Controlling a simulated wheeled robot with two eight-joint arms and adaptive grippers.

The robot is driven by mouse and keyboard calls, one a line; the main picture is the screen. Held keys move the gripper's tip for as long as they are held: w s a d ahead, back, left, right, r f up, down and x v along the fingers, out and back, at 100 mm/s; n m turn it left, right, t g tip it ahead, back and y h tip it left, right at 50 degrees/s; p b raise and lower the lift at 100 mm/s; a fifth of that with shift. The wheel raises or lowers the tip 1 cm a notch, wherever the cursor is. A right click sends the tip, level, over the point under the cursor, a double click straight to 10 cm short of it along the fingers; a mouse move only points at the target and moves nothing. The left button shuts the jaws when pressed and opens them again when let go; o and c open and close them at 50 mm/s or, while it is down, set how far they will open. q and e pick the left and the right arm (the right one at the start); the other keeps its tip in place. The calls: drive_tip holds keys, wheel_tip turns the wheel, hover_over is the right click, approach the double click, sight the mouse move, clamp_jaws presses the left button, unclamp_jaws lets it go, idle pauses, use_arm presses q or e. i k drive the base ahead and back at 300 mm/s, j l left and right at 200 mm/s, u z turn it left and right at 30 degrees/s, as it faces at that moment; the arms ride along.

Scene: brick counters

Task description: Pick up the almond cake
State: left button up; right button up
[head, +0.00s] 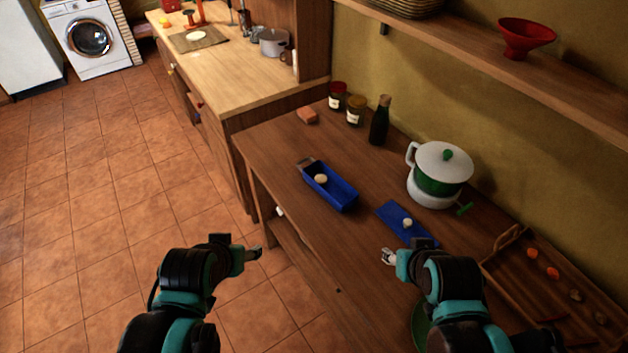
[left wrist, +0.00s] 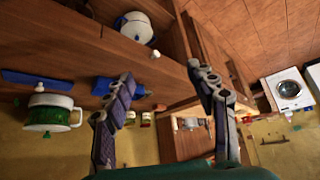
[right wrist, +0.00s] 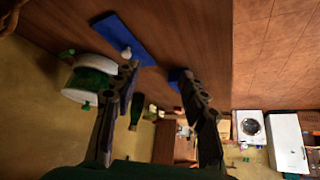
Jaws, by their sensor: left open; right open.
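A small round beige cake (head: 320,178) sits in a deep blue tray (head: 345,196) on the wooden counter. A second small pale round cake (head: 407,223) sits on a flat blue mat (head: 390,210) nearer the right gripper. I cannot tell which is the almond cake. The second one also shows in the right wrist view (right wrist: 127,52). My left gripper (head: 254,253) is open and empty, off the counter's front edge, left of and below the tray. My right gripper (head: 388,257) is open and empty, in front of the mat and apart from it.
A white-and-green pot (head: 440,175) stands behind the mat. A dark bottle (head: 380,122), two jars (head: 355,111) and an orange-brown block (head: 307,115) stand at the back. A wooden tray (head: 515,270) with small items lies at right. The counter's front middle is clear.

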sight(321, 179)
drive_tip(key=z, duration=1.8)
drive_tip(key=u, duration=1.8)
drive_tip(key=i+j, duration=0.55)
drive_tip(key=j, duration=0.2)
drive_tip(key=i+j+z, duration=0.1)
drive_tip(key=z, duration=1.55)
